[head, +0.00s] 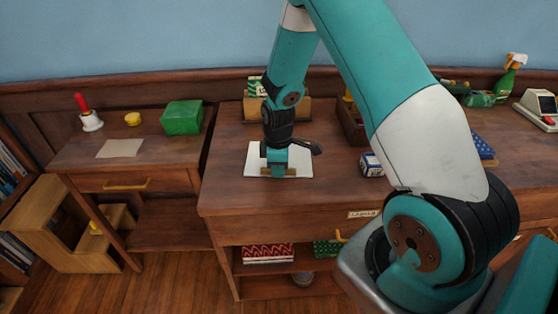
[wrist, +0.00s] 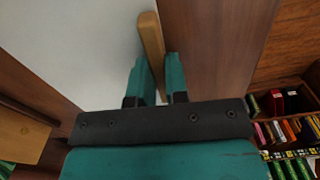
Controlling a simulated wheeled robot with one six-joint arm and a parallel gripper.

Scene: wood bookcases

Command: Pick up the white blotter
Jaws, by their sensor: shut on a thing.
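The white blotter (head: 303,165) is a flat white pad at the front left of the large wooden desk. In the wrist view the white blotter (wrist: 95,45) fills the upper left, with a wooden strip along its edge. My gripper (head: 278,171) points down at the blotter's front edge. In the wrist view my gripper (wrist: 158,76) has its two teal fingers on either side of the wooden strip, shut on it. My arm and gripper hide part of the blotter. I cannot tell whether it rests on the desk or is slightly raised.
A small white-and-blue box (head: 371,164) stands right of the blotter, near a dark wooden tray (head: 351,124).

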